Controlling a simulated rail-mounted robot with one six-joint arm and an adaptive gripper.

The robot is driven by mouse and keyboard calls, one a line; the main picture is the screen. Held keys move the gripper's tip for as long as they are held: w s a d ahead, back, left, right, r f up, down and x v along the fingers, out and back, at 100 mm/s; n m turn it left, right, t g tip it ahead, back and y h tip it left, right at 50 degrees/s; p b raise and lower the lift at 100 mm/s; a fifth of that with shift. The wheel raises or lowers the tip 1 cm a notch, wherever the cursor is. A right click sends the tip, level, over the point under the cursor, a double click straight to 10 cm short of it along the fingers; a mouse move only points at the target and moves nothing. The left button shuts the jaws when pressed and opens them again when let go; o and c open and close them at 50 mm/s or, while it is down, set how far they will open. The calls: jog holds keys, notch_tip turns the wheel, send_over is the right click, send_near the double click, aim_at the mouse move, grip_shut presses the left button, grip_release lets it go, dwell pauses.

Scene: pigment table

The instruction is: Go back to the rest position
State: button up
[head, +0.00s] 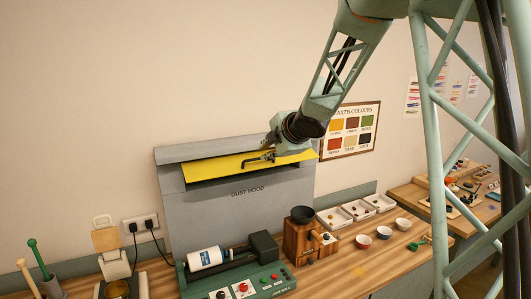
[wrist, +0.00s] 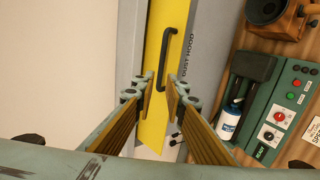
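My gripper (head: 272,143) is up at the front of the grey dust hood (head: 235,212), close to the dark bar handle (head: 258,158) on the hood's yellow panel (head: 212,169). In the wrist view my gripper (wrist: 162,84) shows its two fingers apart with nothing between the pads. The handle (wrist: 166,58) is just ahead of the fingertips, in line with the gap. I cannot tell how far the tips are from it. My arm reaches in from the upper right.
Below the hood are a green jar mill (head: 240,283) with a white bottle (head: 205,258), and a wooden grinder (head: 301,241). White trays (head: 334,217) and small bowls (head: 363,241) stand to the right. A wall socket (head: 141,228) with plugs is at left. The air above the table is clear.

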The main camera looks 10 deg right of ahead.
jog(key=s+d+f+m+g+h+b, duration=0.1)
jog(key=s+d+m+h+b, duration=0.35)
jog(key=s, duration=0.95)
jog(key=s+d+f+m+g+h+b, duration=0.1)
jog(key=s+d+m+b, duration=0.55)
jog(key=s, duration=0.75)
jog(key=s+a+f+m+g+y+b, duration=0.1)
jog(key=s+f, duration=0.4)
jog(key=s, duration=0.7)
jog(key=s+a+f+m+g+b, duration=0.2)
jog(key=s+a+f+m+b, duration=0.1)
jog(key=s, duration=0.9)
jog(key=s+a+f+m+g+y+b, duration=0.1)
jog(key=s+a+f+m+b, duration=0.2)
jog(key=s, duration=1)
notch_tip(320, 180, down, 5)
jog(key=m+b, duration=0.1)
jog(key=m, duration=0.2)
jog(key=shift+g+y+b, duration=0.35)
jog(key=shift+g, duration=0.05)
jog(key=shift+f, duration=0.1)
